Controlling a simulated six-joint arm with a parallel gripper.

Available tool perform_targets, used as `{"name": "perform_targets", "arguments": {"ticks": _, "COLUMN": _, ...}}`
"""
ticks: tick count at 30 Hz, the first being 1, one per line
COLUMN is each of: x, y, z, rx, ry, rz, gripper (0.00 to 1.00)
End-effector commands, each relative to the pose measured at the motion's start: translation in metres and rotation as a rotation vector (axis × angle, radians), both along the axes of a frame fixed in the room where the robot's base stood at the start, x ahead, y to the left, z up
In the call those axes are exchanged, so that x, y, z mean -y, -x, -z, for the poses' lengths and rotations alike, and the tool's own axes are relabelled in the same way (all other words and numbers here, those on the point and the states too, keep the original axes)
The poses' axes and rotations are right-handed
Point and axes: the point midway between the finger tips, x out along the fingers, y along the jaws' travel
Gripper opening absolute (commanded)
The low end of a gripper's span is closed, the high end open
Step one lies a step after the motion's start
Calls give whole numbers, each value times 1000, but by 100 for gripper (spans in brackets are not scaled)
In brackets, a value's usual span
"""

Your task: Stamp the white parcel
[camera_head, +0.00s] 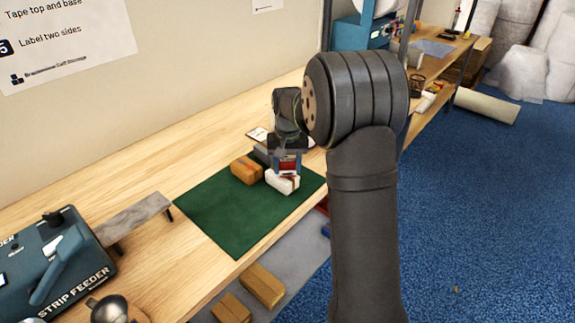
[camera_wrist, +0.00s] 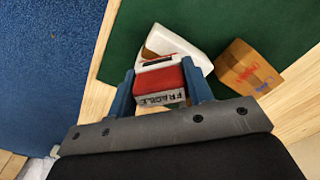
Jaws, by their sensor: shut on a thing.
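My gripper (camera_wrist: 160,82) is shut on a red stamp (camera_wrist: 160,79) with a pale band lettered FRAGILE. The stamp also shows in the head view (camera_head: 289,166), between the fingers of my gripper (camera_head: 287,160). The white parcel (camera_head: 279,184) lies on the green mat, directly by the stamp. In the wrist view the white parcel (camera_wrist: 172,40) is partly hidden behind the stamp. I cannot tell whether stamp and parcel touch. The parcel's covered part cannot be checked for a mark.
A brown parcel (camera_head: 246,170) with reddish marking (camera_wrist: 248,72) sits beside the white one on the green mat (camera_head: 222,215). The mat's left part is clear. A strip feeder (camera_head: 55,265) stands left on the wooden bench. Brown cartons (camera_head: 262,285) lie on a lower shelf.

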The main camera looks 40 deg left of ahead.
Motion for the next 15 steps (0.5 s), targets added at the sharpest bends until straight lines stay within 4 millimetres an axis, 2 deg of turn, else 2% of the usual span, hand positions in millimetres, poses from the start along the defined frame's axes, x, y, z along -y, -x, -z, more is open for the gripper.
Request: {"name": "perform_targets", "arguments": {"ticks": 15, "x": 0, "y": 0, "z": 3, "rx": 0, "ry": 0, "rz": 0, "gripper": 32}}
